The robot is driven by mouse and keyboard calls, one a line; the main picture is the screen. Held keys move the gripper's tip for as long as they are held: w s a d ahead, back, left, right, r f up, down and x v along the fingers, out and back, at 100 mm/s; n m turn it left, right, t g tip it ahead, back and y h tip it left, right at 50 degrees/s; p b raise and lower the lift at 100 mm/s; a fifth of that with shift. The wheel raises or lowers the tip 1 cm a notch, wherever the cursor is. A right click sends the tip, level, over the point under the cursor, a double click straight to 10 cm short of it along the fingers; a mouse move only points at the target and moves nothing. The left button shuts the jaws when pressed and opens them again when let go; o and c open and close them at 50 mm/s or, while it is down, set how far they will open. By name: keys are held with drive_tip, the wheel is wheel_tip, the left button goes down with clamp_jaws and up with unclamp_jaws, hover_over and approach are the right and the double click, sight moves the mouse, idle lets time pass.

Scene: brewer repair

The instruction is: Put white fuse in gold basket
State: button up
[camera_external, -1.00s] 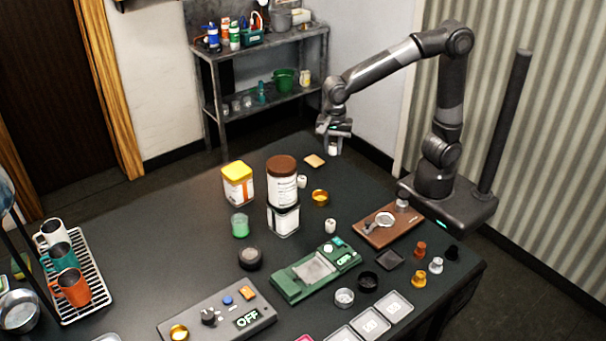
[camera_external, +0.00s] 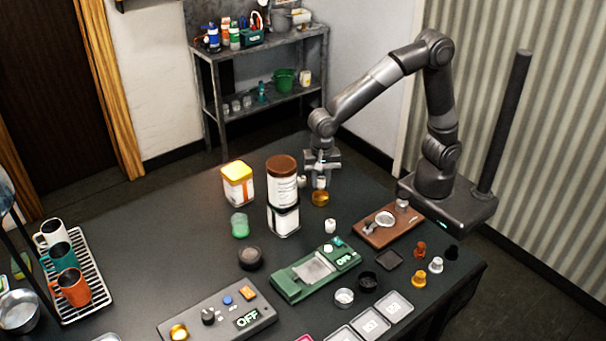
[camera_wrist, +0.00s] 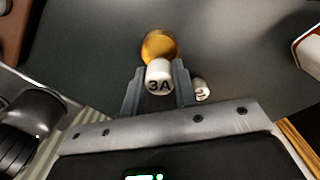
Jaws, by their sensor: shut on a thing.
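My gripper (camera_external: 321,178) is shut on a white fuse (camera_wrist: 159,72) marked 3A, which shows between the two fingers in the wrist view. The gold basket (camera_wrist: 160,42) appears just beyond the fuse in the wrist view. In the external view the fuse is low over the gold basket (camera_external: 320,199), at or just above its rim; I cannot tell whether they touch. A second white fuse (camera_wrist: 201,91) stands beside the right finger in the wrist view. Another white fuse (camera_external: 330,226) stands nearer the front in the external view.
A stack of a brown-lidded jar (camera_external: 282,180) and a white canister stands left of the gripper. A yellow-lidded box (camera_external: 237,185) is farther left. A brown board (camera_external: 388,224) lies to the right, and a green device (camera_external: 298,282) in front.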

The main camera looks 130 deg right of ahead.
sight(321, 178)
drive_tip(key=shift+f, duration=1.45)
drive_tip(key=o, duration=1.1)
drive_tip(key=shift+c, duration=0.2)
drive_tip(key=shift+r, duration=3.55)
